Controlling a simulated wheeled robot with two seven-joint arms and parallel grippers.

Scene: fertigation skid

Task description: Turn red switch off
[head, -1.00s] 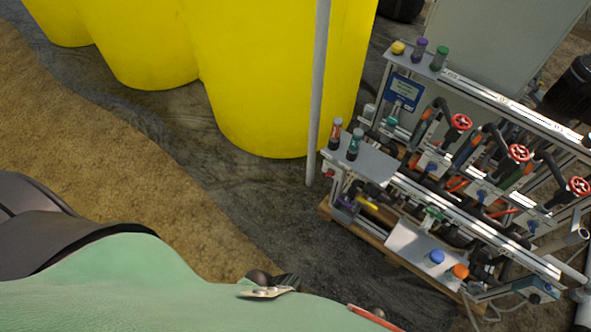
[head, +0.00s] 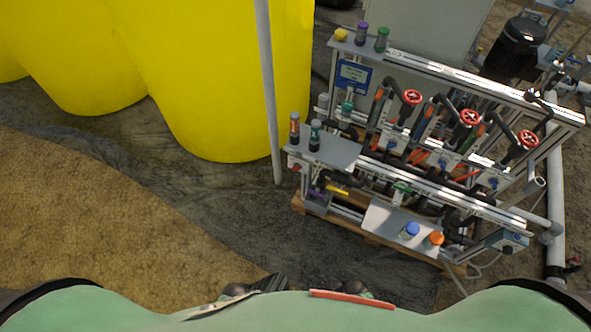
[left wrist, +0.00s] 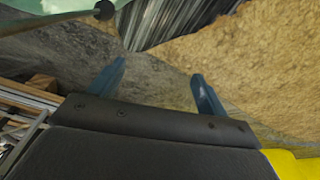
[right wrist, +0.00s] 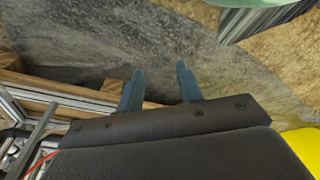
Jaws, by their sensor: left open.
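The fertigation skid (head: 375,185) stands on the right side of the head view. A small red part (head: 295,167), possibly the red switch, is at its front left corner, below a grey plate; its setting is too small to read. My left gripper (left wrist: 158,70) is open and empty in the left wrist view, above dark ground. My right gripper (right wrist: 160,68) is open and empty in the right wrist view, with a wooden edge of the pallet (right wrist: 60,92) beside it. Neither gripper shows in the head view; both are apart from the skid.
Several red handwheels (head: 469,117) sit on the skid's pipes. Coloured-cap bottles, such as a purple one (head: 361,33), stand on its shelves. Large yellow tanks (head: 215,80) are at the back left, with a grey pole (head: 268,95) before the skid's left end. Sandy ground (head: 90,210) at left is clear.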

